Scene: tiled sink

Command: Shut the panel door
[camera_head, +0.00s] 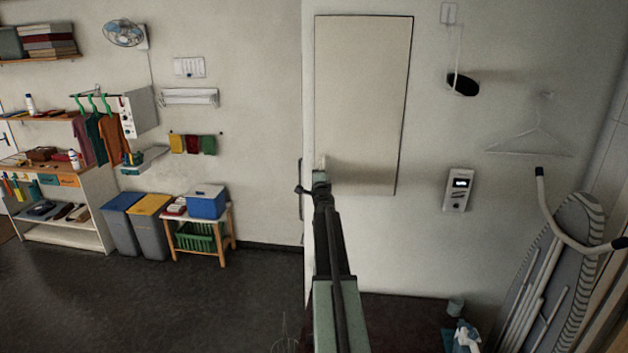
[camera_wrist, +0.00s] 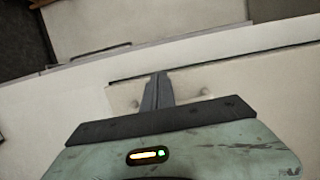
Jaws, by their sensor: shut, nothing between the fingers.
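The panel door (camera_head: 362,95) is a tall pale beige rectangle on the wall. It looks almost flush, with a thin dark line along its top and right edges; I cannot tell whether a small gap remains. My gripper (camera_head: 320,172) is at the lower left edge of the panel, by a small pale piece there. In the wrist view my gripper (camera_wrist: 158,78) has its fingers together with nothing between them, in front of a pale surface with a dark seam. I cannot tell whether the fingertips touch the panel.
An ironing board (camera_head: 560,270) leans at the far right. A small table with a blue box (camera_head: 206,203) and bins (camera_head: 150,220) stand left. The dark floor (camera_head: 150,310) at lower left is clear.

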